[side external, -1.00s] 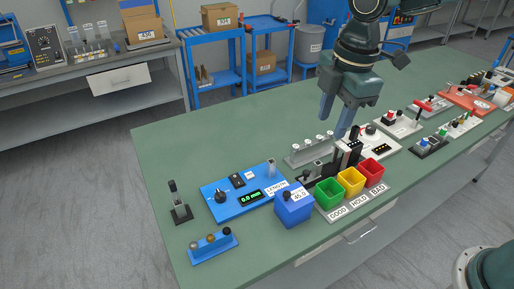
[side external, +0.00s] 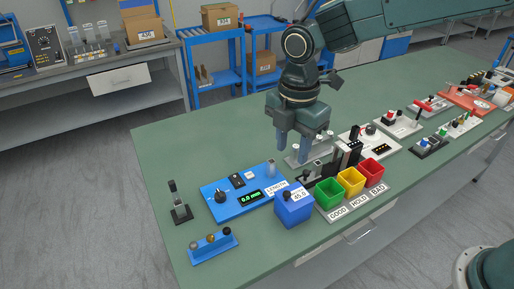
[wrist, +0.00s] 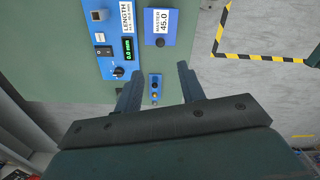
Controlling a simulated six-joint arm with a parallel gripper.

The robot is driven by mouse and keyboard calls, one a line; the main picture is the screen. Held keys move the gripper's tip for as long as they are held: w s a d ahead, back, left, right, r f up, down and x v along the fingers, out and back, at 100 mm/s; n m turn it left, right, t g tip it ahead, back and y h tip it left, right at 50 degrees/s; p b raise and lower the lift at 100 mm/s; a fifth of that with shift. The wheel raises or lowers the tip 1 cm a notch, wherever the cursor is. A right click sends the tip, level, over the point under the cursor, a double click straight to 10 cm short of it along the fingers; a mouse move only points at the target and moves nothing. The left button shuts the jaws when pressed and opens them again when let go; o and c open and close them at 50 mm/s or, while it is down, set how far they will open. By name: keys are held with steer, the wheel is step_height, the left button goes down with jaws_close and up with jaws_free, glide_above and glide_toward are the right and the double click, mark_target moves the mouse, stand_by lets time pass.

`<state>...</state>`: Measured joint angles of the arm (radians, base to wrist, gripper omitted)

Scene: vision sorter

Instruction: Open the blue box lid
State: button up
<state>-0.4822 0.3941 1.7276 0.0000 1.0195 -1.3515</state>
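The blue box (side external: 293,211) stands near the front edge of the green bench, with its lid down and a dark knob (side external: 286,194) on top. In the wrist view the box (wrist: 170,30) is at the top centre, labelled "MASTER 45.0", with the knob at its lower left. My gripper (side external: 292,154) is open and empty, pointing down above the bench, behind the box in the side view and higher than it.
A blue length gauge panel (side external: 221,210) lies left of the box. Green (side external: 330,195), yellow (side external: 351,182) and red (side external: 371,172) bins stand to its right. A blue rack of pins (side external: 213,245) is at the front left. The bench's back left is clear.

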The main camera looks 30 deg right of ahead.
mark_target(287, 193)
step_height(287, 193, down, 12)
steer(key=shift+f, duration=0.15)
stand_by(0.5)
jaws_close()
